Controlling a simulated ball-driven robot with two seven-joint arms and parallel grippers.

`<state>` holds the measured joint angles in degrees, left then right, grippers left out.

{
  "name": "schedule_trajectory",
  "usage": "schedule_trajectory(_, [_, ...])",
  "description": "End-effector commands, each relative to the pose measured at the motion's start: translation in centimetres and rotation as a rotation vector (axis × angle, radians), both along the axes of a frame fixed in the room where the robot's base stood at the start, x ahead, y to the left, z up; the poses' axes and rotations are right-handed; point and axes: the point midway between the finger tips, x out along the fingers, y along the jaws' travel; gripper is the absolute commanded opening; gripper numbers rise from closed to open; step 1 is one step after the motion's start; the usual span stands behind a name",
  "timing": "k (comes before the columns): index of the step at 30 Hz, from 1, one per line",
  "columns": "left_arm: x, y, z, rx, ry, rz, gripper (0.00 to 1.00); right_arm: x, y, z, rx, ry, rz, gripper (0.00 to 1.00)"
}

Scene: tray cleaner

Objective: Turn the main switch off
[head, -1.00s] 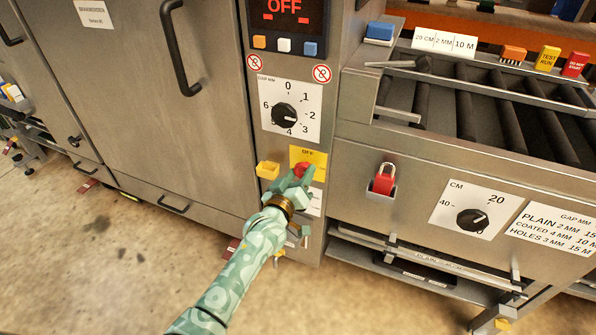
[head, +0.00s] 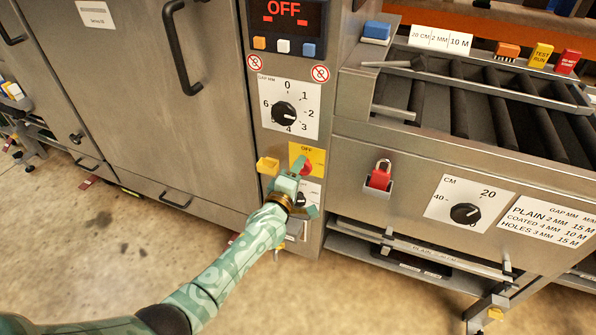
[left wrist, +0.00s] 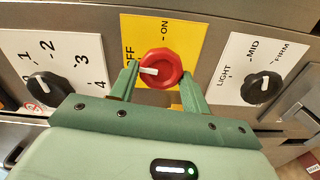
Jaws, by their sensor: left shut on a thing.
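The main switch is a red round knob (left wrist: 160,68) on a yellow plate (left wrist: 188,40) marked OFF and ON. In the left wrist view its white mark points left, toward the OFF label. In the head view the knob (head: 304,165) shows partly past my gripper, below the OFF label. My left gripper (left wrist: 161,86) has one finger on each side of the knob and is shut on it. In the head view the left gripper (head: 291,178) covers part of the plate. My right gripper is in neither view.
A gap dial (head: 284,115) sits above the switch, and a display (head: 285,14) reading OFF is higher up. A yellow holder (head: 268,166) juts out left of my gripper. A red padlock (head: 380,176) sits in a holder to the right.

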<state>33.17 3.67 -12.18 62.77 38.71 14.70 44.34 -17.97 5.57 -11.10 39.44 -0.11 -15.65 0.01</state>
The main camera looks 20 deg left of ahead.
Motion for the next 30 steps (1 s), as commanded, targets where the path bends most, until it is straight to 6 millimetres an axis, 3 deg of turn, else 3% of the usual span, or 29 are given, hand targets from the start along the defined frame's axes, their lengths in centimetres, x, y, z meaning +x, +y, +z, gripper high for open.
schedule_trajectory(10, [-0.03, 0.08, -0.18, -0.127, 0.006, 0.001, 0.24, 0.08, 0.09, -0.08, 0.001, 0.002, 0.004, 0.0])
schedule_trajectory(26, [-0.04, 0.06, -0.2, -0.148, 0.007, 0.001, 0.24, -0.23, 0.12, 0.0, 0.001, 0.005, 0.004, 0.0])
schedule_trajectory(27, [-0.04, 0.06, -0.2, -0.148, 0.007, 0.001, 0.58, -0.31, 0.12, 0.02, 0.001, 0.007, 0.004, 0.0])
schedule_trajectory(28, [-0.03, 0.06, -0.19, -0.148, 0.007, 0.001, 0.66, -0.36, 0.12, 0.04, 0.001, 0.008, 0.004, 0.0])
schedule_trajectory(30, [-0.03, 0.04, -0.18, -0.147, 0.007, 0.001, 0.68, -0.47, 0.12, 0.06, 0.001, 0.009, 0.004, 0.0])
